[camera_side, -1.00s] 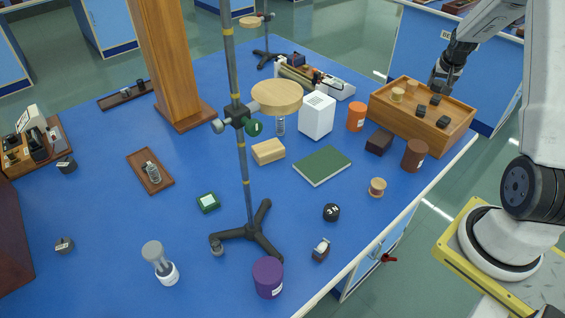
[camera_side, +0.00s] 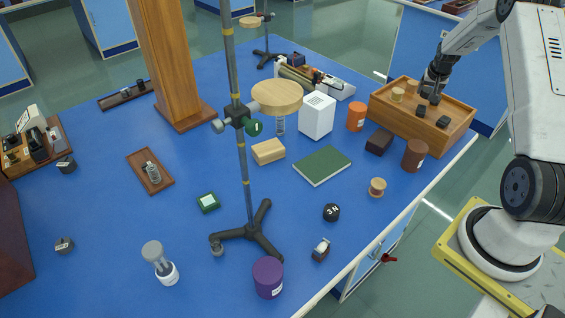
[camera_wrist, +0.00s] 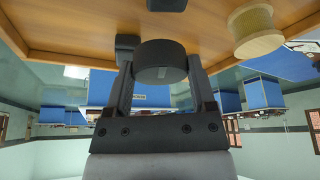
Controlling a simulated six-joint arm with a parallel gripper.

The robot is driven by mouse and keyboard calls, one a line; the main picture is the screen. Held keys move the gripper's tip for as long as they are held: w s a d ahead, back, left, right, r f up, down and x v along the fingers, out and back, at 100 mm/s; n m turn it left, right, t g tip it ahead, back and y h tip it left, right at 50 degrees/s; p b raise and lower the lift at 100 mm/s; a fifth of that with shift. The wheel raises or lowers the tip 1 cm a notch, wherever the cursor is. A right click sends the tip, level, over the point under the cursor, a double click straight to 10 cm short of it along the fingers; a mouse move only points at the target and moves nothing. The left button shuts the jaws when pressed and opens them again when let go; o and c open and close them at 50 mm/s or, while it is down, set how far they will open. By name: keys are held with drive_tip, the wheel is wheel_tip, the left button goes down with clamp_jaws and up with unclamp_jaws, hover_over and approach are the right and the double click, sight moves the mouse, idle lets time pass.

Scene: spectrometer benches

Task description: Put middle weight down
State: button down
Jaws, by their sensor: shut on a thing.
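My gripper (camera_wrist: 160,95) is shut on a dark round weight (camera_wrist: 160,62), one finger on each side of it, in the wrist view. In the side view my gripper (camera_side: 431,88) is low over the wooden tray (camera_side: 405,121) at the upper right. Other dark weights show on the tray's top, one near its left front (camera_side: 420,111) and one further right (camera_side: 442,123). In the wrist view a dark block (camera_wrist: 128,44) shows just behind the held weight. I cannot tell whether the held weight touches the tray.
Pale spools (camera_side: 397,95) stand at the tray's left end, and one (camera_wrist: 255,28) is close to the held weight in the wrist view. A brown jar (camera_side: 414,155), a dark block (camera_side: 379,142) and an orange jar (camera_side: 356,117) stand beside the tray.

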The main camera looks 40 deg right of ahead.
sight(426, 98)
drive_tip(key=shift+w+d+f, duration=0.15)
drive_tip(key=shift+f, duration=1.55)
drive_tip(key=shift+f, duration=0.1)
drive_tip(key=shift+c, duration=1)
unclamp_jaws()
drive_tip(key=v, duration=1.2)
